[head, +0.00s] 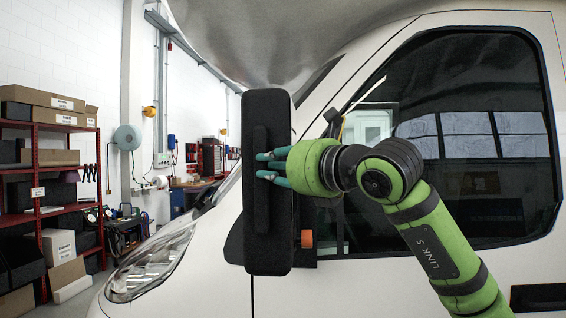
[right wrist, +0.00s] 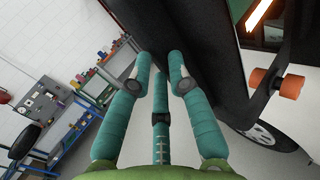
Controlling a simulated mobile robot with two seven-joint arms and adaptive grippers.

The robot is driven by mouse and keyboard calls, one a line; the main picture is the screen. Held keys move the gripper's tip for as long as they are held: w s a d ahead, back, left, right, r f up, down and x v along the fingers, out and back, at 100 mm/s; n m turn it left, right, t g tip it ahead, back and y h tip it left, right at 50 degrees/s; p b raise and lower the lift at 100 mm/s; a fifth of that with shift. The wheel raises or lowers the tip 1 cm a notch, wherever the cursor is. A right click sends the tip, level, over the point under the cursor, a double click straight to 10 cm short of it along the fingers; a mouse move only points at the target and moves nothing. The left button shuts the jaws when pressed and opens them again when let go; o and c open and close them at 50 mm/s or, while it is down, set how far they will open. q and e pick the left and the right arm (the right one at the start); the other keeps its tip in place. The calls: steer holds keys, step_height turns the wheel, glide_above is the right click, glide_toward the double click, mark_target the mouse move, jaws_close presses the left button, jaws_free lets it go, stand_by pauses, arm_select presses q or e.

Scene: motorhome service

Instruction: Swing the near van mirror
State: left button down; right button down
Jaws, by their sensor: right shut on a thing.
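The near van mirror (head: 268,205) is a tall black housing standing out from the white van's (head: 400,270) side, just ahead of the door window. My right gripper (head: 264,167), with teal fingers on a green arm, reaches in from the right and is shut on the mirror at about mid-height. In the right wrist view the teal fingers (right wrist: 160,75) lie against the dark mirror housing (right wrist: 220,60). The exact finger contact is partly hidden there. My left gripper does not show in either view.
An orange knob (head: 307,238) sits beside the mirror, low on its right. The van's headlight (head: 150,262) and hood lie to the left. Red shelves with boxes (head: 55,158) stand at the far left. A workbench (right wrist: 75,120) shows in the right wrist view.

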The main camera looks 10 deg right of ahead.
steer(key=shift+w+d+r+t, duration=0.1)
steer(key=shift+w+r+t, duration=0.05)
steer(key=shift+r+t, duration=0.2)
steer(key=c, duration=1.3)
jaws_free()
steer(key=o, duration=0.5)
steer(key=shift+w+a+f, duration=0.35)
steer(key=shift+w+a, duration=0.1)
steer(key=shift+w, duration=0.25)
steer(key=shift+w+a+f, duration=0.25)
steer(key=shift+w+a, duration=0.05)
steer(key=shift+f, duration=0.15)
steer(key=shift+d, duration=0.1)
steer(key=v, duration=1.2)
steer(key=shift+s+r, duration=0.15)
steer(key=shift+r, duration=0.4)
